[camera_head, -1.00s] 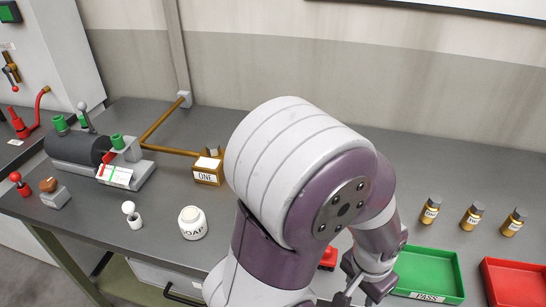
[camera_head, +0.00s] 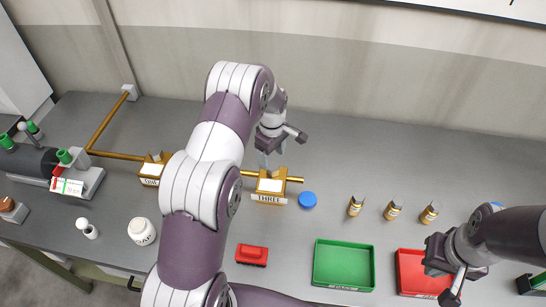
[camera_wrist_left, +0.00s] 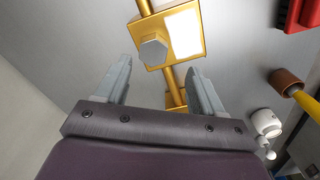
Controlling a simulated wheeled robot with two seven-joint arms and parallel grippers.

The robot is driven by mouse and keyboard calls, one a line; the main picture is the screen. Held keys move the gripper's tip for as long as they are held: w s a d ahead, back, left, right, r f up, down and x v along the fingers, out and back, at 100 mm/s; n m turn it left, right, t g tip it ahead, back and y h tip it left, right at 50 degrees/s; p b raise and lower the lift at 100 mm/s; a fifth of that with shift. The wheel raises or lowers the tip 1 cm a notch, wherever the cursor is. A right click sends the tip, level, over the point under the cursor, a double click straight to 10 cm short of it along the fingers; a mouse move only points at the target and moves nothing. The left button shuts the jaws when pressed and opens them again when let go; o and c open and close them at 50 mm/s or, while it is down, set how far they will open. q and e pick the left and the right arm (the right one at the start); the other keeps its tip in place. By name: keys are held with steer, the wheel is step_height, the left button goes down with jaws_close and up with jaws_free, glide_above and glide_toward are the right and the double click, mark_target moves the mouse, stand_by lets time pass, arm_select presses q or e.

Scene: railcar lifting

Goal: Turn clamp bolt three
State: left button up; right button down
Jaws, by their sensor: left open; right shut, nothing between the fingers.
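The gold clamp block labelled THREE (camera_head: 269,187) sits on the brass pipe (camera_head: 294,180) in the head view. My left gripper (camera_head: 283,148) is just behind and above it, open. In the left wrist view, a grey hex bolt (camera_wrist_left: 153,51) stands on a gold clamp block (camera_wrist_left: 189,46). The bolt lies ahead of and between the open fingertips of my left gripper (camera_wrist_left: 158,68), and I see no finger touching it. That block's white label is unreadable there. My right gripper (camera_head: 450,296) is shut and empty over the front of the red tray's right side.
Clamp block ONE (camera_head: 151,176) is on the pipe at left; my left arm hides the pipe between. A blue cap (camera_head: 308,200), several bottles (camera_head: 356,206), a red block (camera_head: 252,255), a green tray (camera_head: 343,242) and red tray (camera_head: 408,252) occupy the bench.

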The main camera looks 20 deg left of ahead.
mark_target(273, 166)
arm_select(q)
steer(key=f, duration=0.2)
steer(key=w+f+p, duration=0.1)
steer(key=f, duration=0.2)
steer(key=shift+w+a+f, duration=0.15)
steer(key=shift+w+f, duration=0.1)
steer(key=shift+f, duration=0.4)
steer(key=shift+s+d, duration=0.1)
steer(key=shift+d, duration=0.1)
steer(key=shift+s, duration=0.3)
steer(key=shift+w+a+f, duration=0.1)
steer(key=shift+w+a, duration=0.05)
steer(key=shift+w, duration=0.1)
steer(key=c, duration=1.1)
steer(key=shift+o, duration=0.2)
arm_select(e)
steer(key=shift+w+a+r, duration=0.1)
steer(key=shift+w+r, duration=0.6)
steer(key=shift+r, duration=0.2)
